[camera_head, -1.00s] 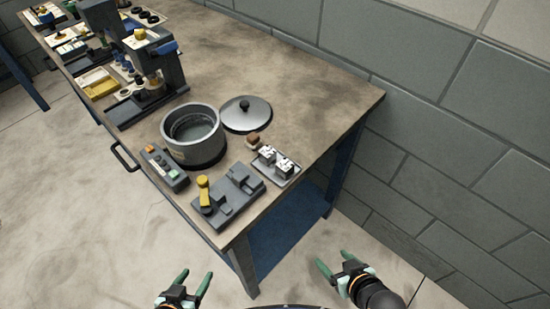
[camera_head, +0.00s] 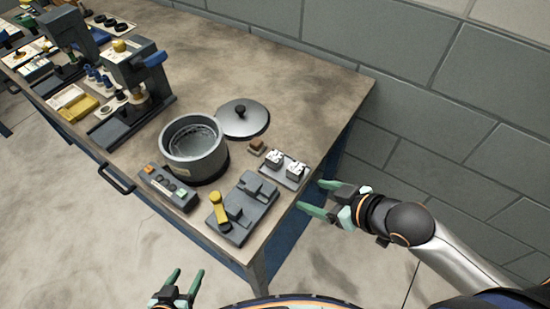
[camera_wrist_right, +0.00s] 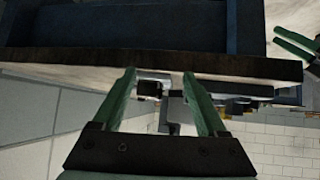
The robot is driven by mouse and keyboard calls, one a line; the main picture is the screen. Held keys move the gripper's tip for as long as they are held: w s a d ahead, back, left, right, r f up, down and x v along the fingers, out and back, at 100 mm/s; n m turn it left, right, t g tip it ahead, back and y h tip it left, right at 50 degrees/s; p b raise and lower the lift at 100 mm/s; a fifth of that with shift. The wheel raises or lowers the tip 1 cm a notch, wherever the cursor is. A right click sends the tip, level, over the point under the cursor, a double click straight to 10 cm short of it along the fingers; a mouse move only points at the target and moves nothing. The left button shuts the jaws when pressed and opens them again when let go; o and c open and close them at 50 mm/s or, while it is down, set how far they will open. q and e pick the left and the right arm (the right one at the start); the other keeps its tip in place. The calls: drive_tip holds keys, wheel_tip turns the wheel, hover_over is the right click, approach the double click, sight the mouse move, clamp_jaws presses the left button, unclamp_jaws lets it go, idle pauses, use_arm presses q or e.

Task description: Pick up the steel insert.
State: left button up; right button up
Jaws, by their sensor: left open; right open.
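Two small bright steel pieces stand on a grey tray (camera_head: 268,172) near the bench's right edge: a left steel piece (camera_head: 274,158) and a right steel piece (camera_head: 296,170). I cannot tell which is the steel insert. My right gripper (camera_head: 311,196) is open and empty, just off the bench's right edge, beside the tray and apart from it. In the right wrist view its open fingers (camera_wrist_right: 160,76) point at the bench edge; the pieces are not clear there. My left gripper (camera_head: 187,274) is open and empty in front of the bench, at the bottom of the head view.
A grey fixture with a yellow lever (camera_head: 240,209) stands left of the tray. A round pot (camera_head: 194,150), its lid (camera_head: 242,118), a button box (camera_head: 168,188) and a small brown block (camera_head: 256,147) are nearby. A press (camera_head: 135,85) is farther left. The bench's back right is clear.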

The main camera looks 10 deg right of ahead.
wheel_tip(320, 180, up, 5)
drive_tip(key=w+n+t+y, duration=0.1)
drive_tip(key=w+n+y, duration=0.1)
drive_tip(key=w+y, duration=0.1)
drive_tip(key=y, duration=0.1)
approach(273, 155)
drive_tip(key=x, duration=0.3)
drive_tip(key=shift+w+a, duration=0.25)
drive_tip(key=shift+w, duration=0.05)
drive_tip(key=shift+x, duration=3.25)
drive_tip(key=shift+s+d+f, duration=0.1)
drive_tip(key=shift+f, duration=0.05)
clamp_jaws()
